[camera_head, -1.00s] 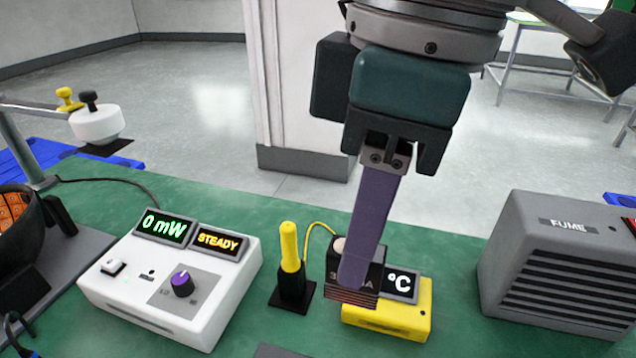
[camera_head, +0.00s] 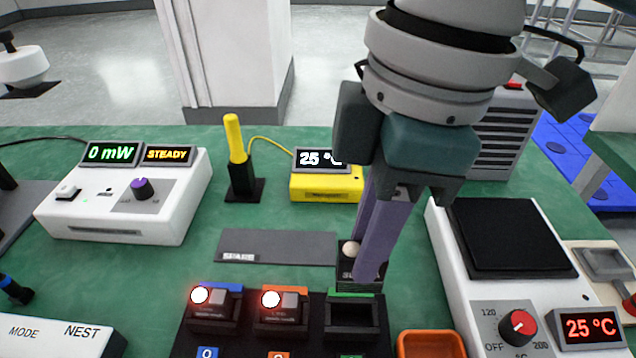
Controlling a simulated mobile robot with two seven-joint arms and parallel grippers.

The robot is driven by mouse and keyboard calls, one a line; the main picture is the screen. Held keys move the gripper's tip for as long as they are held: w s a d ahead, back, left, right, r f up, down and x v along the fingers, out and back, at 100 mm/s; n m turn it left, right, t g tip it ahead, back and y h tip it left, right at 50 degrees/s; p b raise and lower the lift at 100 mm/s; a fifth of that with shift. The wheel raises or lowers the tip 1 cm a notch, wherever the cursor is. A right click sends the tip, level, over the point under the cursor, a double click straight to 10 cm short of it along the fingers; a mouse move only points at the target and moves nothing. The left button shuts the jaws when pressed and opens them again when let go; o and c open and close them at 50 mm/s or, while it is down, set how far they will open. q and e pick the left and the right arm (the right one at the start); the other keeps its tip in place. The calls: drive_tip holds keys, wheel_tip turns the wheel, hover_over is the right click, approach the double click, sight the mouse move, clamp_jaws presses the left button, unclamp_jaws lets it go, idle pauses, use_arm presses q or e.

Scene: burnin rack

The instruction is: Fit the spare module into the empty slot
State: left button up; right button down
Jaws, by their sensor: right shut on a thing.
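My right gripper (camera_head: 366,262) is shut on the spare module (camera_head: 347,268), a small dark block with a pale round knob on top. The purple fingers hide part of it. The module is just behind and above the empty slot (camera_head: 352,316) with a green edge, at the right end of the black rack (camera_head: 243,335). I cannot tell whether the module touches the rack. Two modules with glowing lamps sit in the blue-edged slot (camera_head: 214,309) and the orange-edged slot (camera_head: 281,312). My left gripper is out of view.
A grey mat marked SPARE (camera_head: 275,246) lies bare behind the rack. A white hotplate (camera_head: 460,290) stands close on the right, an orange tray (camera_head: 430,343) at the front. A yellow thermometer (camera_head: 325,187) and white meter (camera_head: 128,215) stand behind.

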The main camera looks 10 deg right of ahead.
wheel_tip(320, 180, down, 9)
drive_tip(key=shift+r+b, duration=0.1)
drive_tip(key=shift+b, duration=0.8)
drive_tip(key=c, duration=0.7)
unclamp_jaws()
